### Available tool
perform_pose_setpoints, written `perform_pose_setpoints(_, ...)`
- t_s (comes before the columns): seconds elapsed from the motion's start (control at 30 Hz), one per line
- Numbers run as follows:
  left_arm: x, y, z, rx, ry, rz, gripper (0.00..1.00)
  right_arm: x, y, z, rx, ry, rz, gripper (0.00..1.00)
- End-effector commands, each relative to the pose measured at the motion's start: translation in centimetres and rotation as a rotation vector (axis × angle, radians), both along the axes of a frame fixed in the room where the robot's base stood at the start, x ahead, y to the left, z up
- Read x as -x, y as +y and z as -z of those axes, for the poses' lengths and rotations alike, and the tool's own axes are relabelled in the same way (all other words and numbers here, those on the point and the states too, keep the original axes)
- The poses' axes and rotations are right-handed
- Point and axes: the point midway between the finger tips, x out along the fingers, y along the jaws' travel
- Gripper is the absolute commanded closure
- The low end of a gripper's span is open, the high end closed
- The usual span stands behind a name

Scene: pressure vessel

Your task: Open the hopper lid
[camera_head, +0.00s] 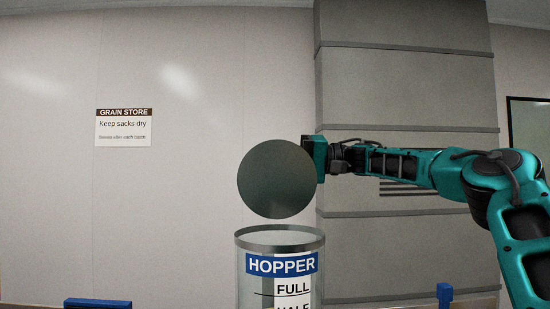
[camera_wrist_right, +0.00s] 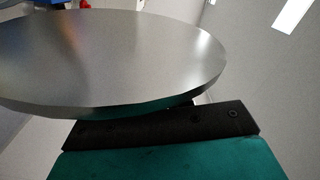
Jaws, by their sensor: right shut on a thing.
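The hopper (camera_head: 281,262) is a clear cylinder with a metal rim and a blue "HOPPER" label, low in the middle of the head view. Its round grey lid (camera_head: 277,180) is off the rim, held tilted in the air just above it, its flat face toward the camera. My right gripper (camera_head: 312,158) is at the lid's right edge, shut on it. In the right wrist view the lid (camera_wrist_right: 115,60) fills the upper left, against the dark finger (camera_wrist_right: 165,127); the grip point itself is hidden. My left gripper is not in view.
A grey panelled column (camera_head: 405,90) stands behind the right arm. A "GRAIN STORE" sign (camera_head: 123,127) hangs on the wall at left. Blue objects (camera_head: 98,303) and (camera_head: 444,295) show at the bottom edge. The space left of the lid is clear.

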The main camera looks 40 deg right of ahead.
Motion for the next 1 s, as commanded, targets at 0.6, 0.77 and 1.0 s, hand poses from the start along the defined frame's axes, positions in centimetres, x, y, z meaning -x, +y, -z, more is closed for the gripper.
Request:
perform_pose_setpoints(0.6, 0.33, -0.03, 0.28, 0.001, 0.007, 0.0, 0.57, -0.13, -0.08, 0.98, -0.001, 0.022, -0.003, 0.62)
perform_pose_setpoints(0.77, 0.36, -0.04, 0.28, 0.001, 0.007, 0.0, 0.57, -0.11, -0.08, 0.72, -0.001, 0.018, -0.002, 0.6)
perform_pose_setpoints(1.0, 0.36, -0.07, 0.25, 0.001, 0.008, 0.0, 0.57, -0.02, -0.13, 0.42, -0.002, 0.012, -0.002, 0.6)
